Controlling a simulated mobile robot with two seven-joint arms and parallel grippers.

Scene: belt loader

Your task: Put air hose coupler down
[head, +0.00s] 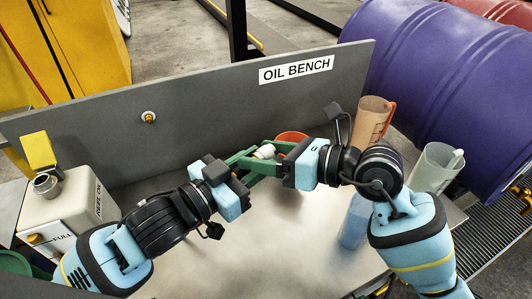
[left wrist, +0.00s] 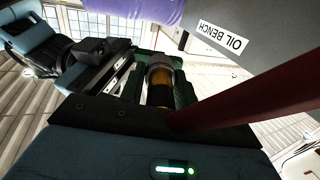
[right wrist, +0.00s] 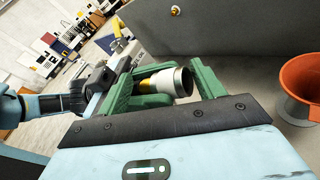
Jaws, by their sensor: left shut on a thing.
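The air hose coupler (head: 264,152) has a pale metal sleeve, and its brass part shows in the right wrist view (right wrist: 168,83). It is held above the bench, between my two grippers. My left gripper (head: 243,163) is shut on it; the left wrist view shows the coupler (left wrist: 160,82) between green fingers. My right gripper (head: 272,158) reaches in from the right. Its fingers (right wrist: 165,88) stand apart on either side of the coupler, and they look open. The exact contact there is partly hidden by the overlapping fingers.
The grey bench top (head: 240,260) is mostly clear. An orange funnel (head: 292,137) is behind my right gripper. A brass fitting (head: 149,118) is on the back panel (head: 200,95). A beige container (head: 68,212) stands left; brown (head: 371,122) and clear (head: 434,168) jugs stand right.

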